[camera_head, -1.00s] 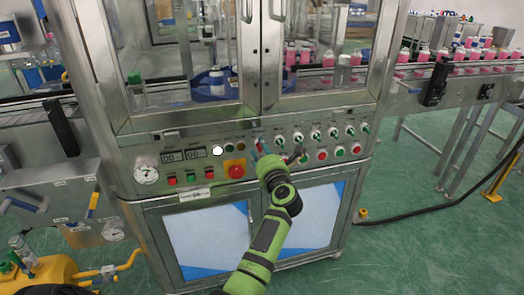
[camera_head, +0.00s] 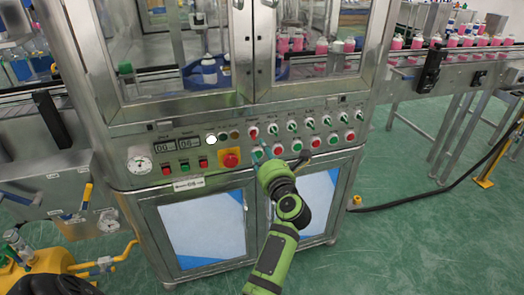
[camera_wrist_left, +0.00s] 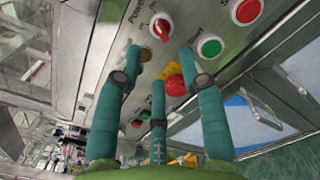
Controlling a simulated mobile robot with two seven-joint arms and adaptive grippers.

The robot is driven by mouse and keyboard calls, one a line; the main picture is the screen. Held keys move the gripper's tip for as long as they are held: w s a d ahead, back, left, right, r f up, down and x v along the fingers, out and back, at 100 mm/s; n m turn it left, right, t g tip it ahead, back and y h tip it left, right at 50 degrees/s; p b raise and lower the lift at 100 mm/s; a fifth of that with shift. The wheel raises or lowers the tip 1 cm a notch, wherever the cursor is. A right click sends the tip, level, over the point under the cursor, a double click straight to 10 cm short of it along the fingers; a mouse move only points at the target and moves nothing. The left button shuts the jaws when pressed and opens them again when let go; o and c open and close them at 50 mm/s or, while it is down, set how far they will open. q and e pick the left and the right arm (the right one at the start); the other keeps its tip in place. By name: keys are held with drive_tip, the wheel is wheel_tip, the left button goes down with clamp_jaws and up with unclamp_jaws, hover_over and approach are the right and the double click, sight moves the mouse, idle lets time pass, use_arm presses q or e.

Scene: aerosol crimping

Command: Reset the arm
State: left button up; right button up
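My left gripper (camera_head: 278,158) is in front of the control panel (camera_head: 133,181) of the steel machine, right of the red emergency button (camera_head: 230,158). In the left wrist view its three teal fingers (camera_wrist_left: 159,62) are spread apart with nothing between them. Ahead of them are the red power knob (camera_wrist_left: 161,28) and the green start button (camera_wrist_left: 209,46). The red emergency button (camera_wrist_left: 176,87) shows partly behind the fingers. Whether any finger touches the panel cannot be told. My right gripper is in neither view.
Glass doors (camera_head: 180,50) are above the panel. A conveyor (camera_head: 455,62) with pink bottles runs to the right. A yellow tank (camera_head: 35,270) stands at lower left. A black cable (camera_head: 440,195) lies on the green floor. Open floor is at lower right.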

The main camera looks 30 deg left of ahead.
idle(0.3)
